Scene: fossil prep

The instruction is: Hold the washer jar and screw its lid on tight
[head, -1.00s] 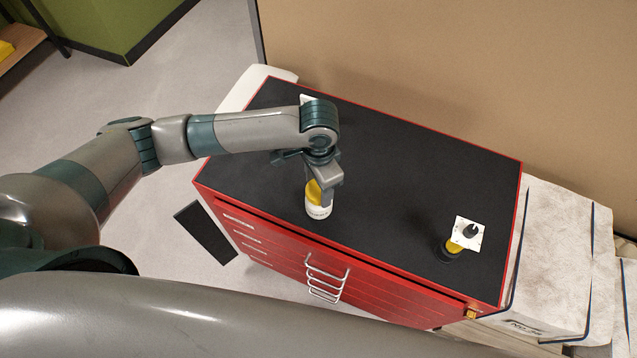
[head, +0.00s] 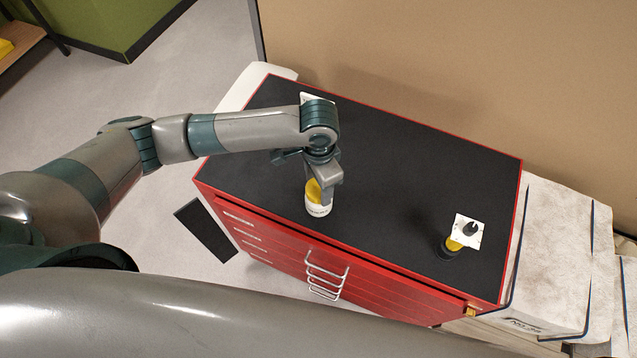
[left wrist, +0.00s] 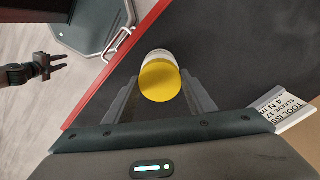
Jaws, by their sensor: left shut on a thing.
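The washer jar (head: 318,209) is a white labelled jar standing on the black top of the red cabinet near its front edge. Its yellow lid (head: 313,191) sits on top; how tightly it is seated cannot be told. In the left wrist view the round yellow lid (left wrist: 160,81) lies between the fingertips, with the white jar (left wrist: 159,55) showing behind it. My left gripper (head: 325,190) points down over the jar and is shut on the lid. My right gripper (left wrist: 48,66) shows at the left of the left wrist view, apart from the jar, with its two fingers spread and empty.
A dark and yellow object with a white square card (head: 468,232) stands at the right of the cabinet top (head: 400,190). A white printed card (left wrist: 290,110) lies near the back. Pale wrapped blocks (head: 560,260) stand right of the cabinet. The middle top is clear.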

